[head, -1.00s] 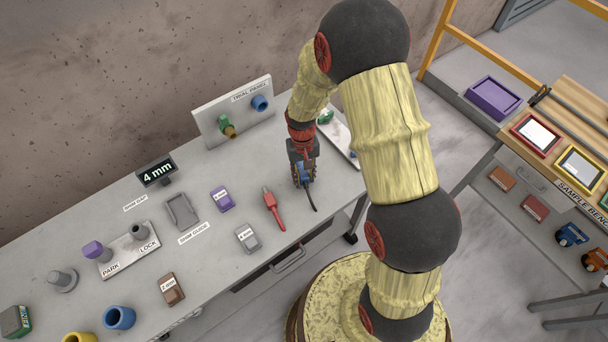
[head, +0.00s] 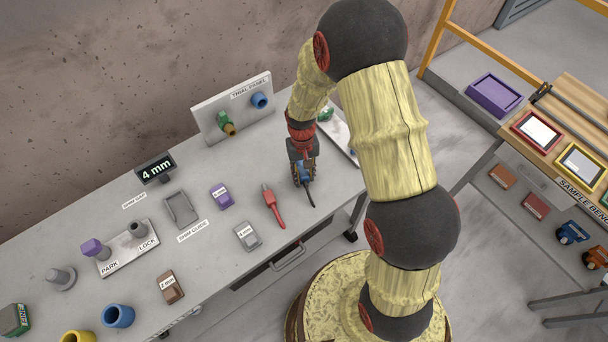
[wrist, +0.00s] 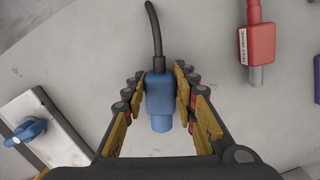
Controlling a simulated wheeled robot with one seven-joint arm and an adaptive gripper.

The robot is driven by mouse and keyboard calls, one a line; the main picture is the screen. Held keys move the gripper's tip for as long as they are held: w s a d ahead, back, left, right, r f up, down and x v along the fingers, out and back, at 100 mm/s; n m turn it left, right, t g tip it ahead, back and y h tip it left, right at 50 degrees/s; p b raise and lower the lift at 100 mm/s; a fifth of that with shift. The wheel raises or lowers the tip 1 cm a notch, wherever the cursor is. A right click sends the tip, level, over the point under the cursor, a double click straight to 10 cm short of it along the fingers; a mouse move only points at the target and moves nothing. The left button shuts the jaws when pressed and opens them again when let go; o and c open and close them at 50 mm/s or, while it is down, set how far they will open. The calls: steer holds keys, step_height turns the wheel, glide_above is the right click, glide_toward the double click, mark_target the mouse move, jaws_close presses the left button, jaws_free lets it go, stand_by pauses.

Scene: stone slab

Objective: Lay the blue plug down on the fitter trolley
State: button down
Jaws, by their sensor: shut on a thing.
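The blue plug (wrist: 159,98) is held between the two fingers of my gripper (wrist: 168,88). Its black cable points away from the palm in the wrist view. In the head view my gripper (head: 303,174) is over the right part of the grey worktop (head: 225,165), with the plug low and its cable to the front. The worktop has a drawer and a castor below; it may be the fitter trolley, but no label shows this. I cannot tell whether the plug touches the surface.
The trial panel (head: 231,108) stands at the back. A grey block (head: 247,236) and purple block (head: 221,196) lie further left.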

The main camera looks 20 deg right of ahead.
mark_target(303, 171)
steer(key=shift+f, duration=0.1)
steer(key=c, duration=1.3)
jaws_free()
steer(key=shift+c, duration=0.2)
step_height(303, 171, up, 12)
steer(key=w, duration=0.1)
steer(key=shift+w, duration=0.25)
steer(key=s+d+r+n+t+b, duration=0.1)
steer(key=s+r+t+b, duration=0.5)
steer(key=s+r, duration=1.3)
steer(key=shift+s+d+t, duration=0.5)
steer(key=shift+s, duration=0.25)
